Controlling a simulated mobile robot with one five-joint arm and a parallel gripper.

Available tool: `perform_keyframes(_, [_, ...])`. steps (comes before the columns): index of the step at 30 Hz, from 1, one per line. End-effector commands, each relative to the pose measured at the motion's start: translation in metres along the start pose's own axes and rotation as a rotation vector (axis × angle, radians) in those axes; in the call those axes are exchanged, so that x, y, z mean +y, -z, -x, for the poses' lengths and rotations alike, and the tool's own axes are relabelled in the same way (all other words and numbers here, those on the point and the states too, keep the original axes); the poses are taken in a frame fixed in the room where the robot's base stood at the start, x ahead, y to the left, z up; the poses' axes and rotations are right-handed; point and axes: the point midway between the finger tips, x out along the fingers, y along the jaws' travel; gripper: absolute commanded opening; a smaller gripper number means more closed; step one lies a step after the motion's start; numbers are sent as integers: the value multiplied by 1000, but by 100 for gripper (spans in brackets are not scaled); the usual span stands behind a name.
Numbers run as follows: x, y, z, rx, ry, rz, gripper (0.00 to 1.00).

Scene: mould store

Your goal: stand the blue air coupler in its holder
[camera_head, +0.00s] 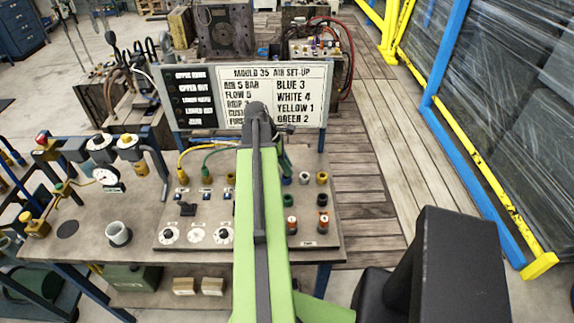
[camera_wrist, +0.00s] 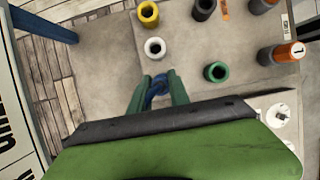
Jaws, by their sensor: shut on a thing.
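The blue air coupler (camera_wrist: 158,86) is between the two green fingers of my gripper (camera_wrist: 159,80) in the wrist view. My gripper is shut on it, and the fingers hide part of it. It is over the grey panel; its height above it is hard to tell. Close beyond the fingertips stands a white ring-shaped cup (camera_wrist: 155,48), with a yellow one (camera_wrist: 148,14) behind it and a green one (camera_wrist: 216,72) to the right. In the head view my arm hides the coupler and most of the gripper.
Orange-topped black parts (camera_wrist: 285,53) stand at the right of the wrist view. A sign board (camera_head: 270,95) stands behind the panel (camera_head: 270,243). Plank floor is clear right of the bench.

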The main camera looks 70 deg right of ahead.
Motion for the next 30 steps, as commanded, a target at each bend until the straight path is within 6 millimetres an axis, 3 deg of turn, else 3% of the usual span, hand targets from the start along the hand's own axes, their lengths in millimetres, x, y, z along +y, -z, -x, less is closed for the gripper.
perform_keyframes(30, [0,7,-15,0,0,1,0])
